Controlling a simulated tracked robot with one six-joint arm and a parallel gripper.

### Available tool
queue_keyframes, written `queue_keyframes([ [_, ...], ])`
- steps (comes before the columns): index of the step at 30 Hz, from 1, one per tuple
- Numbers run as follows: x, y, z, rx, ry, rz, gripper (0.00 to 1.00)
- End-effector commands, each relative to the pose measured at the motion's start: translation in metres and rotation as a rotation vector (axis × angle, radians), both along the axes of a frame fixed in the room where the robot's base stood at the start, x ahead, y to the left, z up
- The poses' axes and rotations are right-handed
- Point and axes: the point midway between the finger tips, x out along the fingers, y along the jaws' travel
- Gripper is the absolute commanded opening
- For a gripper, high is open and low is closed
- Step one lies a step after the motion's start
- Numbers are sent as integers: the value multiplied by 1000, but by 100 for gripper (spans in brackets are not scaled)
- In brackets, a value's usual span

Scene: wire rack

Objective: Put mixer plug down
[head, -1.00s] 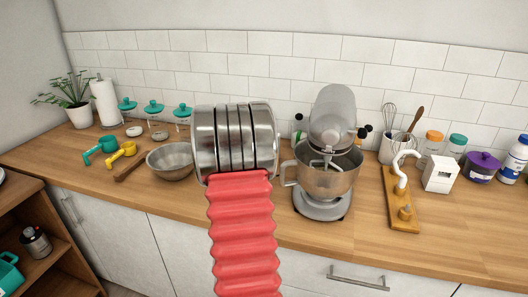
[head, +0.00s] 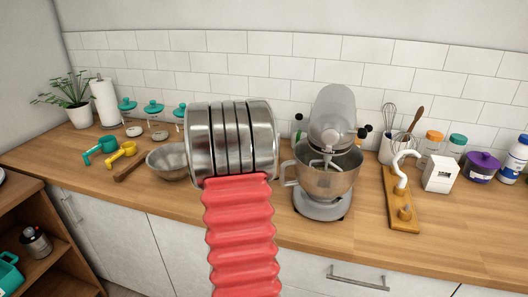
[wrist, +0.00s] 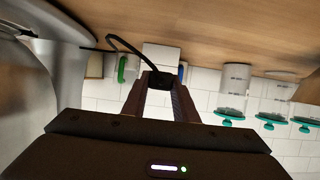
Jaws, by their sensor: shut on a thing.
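The grey stand mixer (head: 325,150) with its steel bowl stands on the wooden counter, right of my arm in the head view. Part of it shows large at the left of the wrist view (wrist: 30,85). The black mixer plug (wrist: 161,81) is between the fingers of my gripper (wrist: 160,92), which is shut on it. Its black cord (wrist: 124,42) curves up and left from the plug, toward the mixer. In the head view my gripper and the plug are hidden behind my arm.
The wooden counter (head: 262,218) has bare room in front of the mixer. A steel pan (head: 165,160) sits left of my arm. A wooden board with a white hook (head: 402,212) and a white box (head: 439,175) stand right of the mixer. The tiled wall is behind.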

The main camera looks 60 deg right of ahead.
Motion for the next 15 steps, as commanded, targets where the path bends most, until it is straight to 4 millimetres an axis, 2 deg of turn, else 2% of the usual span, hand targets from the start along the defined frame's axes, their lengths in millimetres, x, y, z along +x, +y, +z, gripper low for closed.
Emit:
queue_keyframes([
  [15, 3, 8, 1, -1, 0, 8, 0],
])
